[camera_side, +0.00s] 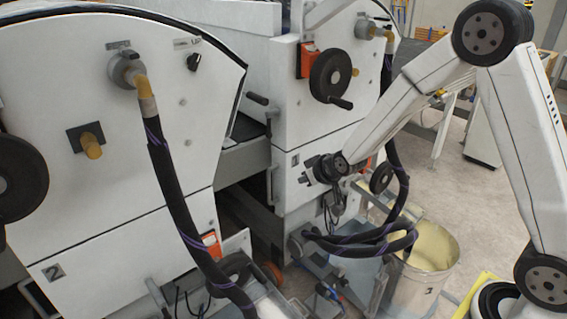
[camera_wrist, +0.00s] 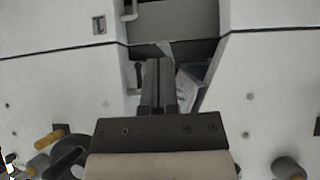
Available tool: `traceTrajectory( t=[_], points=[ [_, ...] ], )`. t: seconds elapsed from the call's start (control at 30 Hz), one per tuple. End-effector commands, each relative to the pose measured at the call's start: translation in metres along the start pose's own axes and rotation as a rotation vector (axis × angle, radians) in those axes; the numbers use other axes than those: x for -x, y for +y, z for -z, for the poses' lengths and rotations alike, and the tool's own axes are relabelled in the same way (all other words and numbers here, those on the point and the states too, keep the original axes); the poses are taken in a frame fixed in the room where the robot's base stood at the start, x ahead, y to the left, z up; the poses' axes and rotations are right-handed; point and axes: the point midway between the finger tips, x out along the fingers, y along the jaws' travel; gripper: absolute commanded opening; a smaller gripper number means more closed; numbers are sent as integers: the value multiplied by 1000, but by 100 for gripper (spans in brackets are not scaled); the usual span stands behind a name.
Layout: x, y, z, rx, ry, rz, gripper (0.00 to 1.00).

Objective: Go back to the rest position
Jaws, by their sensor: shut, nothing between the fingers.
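My gripper (camera_side: 334,215) hangs below my wrist in the side view, in front of the lower white panel of the right-hand coater unit. It is small and dark there. In the wrist view my gripper (camera_wrist: 158,64) points up the picture with its two dark fingers together and nothing between them. Behind the fingertips is the gap between two white machine panels. My arm comes in from the right and bends down to the wrist.
A bucket of pale yellow liquid (camera_side: 432,247) stands right of my gripper. Dark hoses (camera_side: 352,241) loop below it into the bucket. A handwheel (camera_side: 330,76) sits on the machine above. Open floor (camera_side: 455,200) lies to the right, behind my arm.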

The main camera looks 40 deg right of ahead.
Motion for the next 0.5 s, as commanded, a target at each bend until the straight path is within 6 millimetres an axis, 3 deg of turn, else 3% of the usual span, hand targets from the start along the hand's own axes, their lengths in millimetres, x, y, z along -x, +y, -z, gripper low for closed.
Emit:
traceTrajectory(
  t=[0.5],
  points=[
    [135, -16, -103, 9, -453, 32, 0]
  ],
)
